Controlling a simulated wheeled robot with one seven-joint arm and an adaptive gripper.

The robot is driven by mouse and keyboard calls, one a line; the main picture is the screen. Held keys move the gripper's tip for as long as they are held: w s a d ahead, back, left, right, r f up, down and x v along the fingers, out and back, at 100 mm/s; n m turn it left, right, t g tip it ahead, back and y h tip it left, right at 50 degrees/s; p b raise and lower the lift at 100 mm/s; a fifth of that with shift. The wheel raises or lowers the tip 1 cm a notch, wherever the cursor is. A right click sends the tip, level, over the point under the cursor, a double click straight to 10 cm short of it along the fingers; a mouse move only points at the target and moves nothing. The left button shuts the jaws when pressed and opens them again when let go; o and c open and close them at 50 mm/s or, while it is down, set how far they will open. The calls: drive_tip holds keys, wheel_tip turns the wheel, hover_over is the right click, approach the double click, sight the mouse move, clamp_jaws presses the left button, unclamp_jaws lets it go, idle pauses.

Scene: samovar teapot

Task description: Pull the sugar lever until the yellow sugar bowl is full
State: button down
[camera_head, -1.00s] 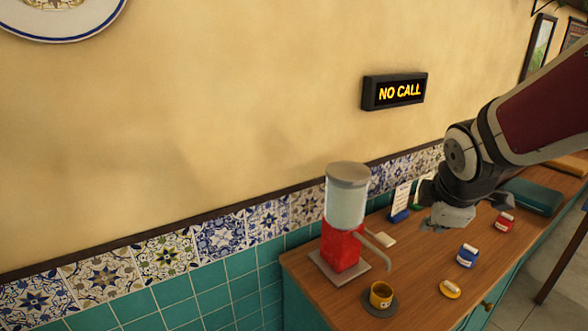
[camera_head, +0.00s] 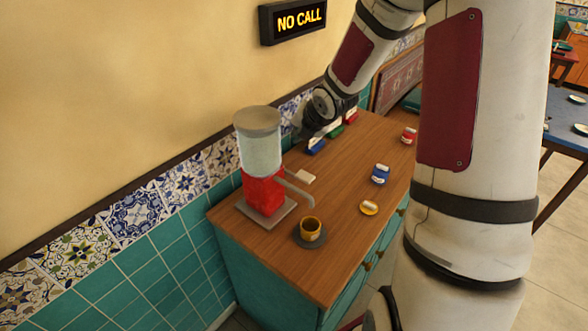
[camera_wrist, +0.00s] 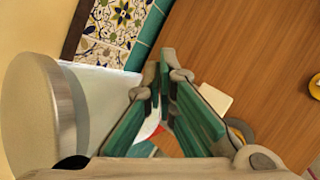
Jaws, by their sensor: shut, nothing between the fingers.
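The sugar dispenser has a red body (camera_head: 264,191), a clear jar (camera_head: 260,156) and a grey lid, and stands at the counter's left end. My gripper (camera_head: 298,131) is shut and empty, just right of the jar's upper part. In the wrist view my gripper's teal-padded fingers (camera_wrist: 164,75) point past the jar, whose lid (camera_wrist: 38,115) is close on the left.
Blue, green and red card holders (camera_head: 336,131) stand along the wall. A blue container (camera_head: 380,173), a red one (camera_head: 409,135) and a yellow piece (camera_head: 369,207) are on the right. The counter's middle (camera_head: 342,180) is clear.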

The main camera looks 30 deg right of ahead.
drive_tip(key=shift+f, duration=0.1)
drive_tip(key=b, duration=0.6)
hover_over(300, 171)
wheel_tip(300, 171, down, 8)
drive_tip(key=r, duration=0.1)
drive_tip(key=shift+w+f, duration=0.15)
drive_tip(key=shift+f, duration=0.6)
drive_tip(key=shift+f+b, duration=0.15)
drive_tip(key=shift+b, duration=0.2)
idle(0.3)
drive_tip(key=shift+f, duration=0.3)
drive_tip(key=shift+s+f+b, duration=0.2)
drive_tip(key=shift+f+b, duration=1.25)
drive_tip(key=shift+b, duration=0.1)
idle(1.6)
idle(0.3)
drive_tip(key=shift+w+r+p, duration=0.15)
drive_tip(key=shift+r+p, duration=1.15)
drive_tip(key=shift+r, duration=0.6)
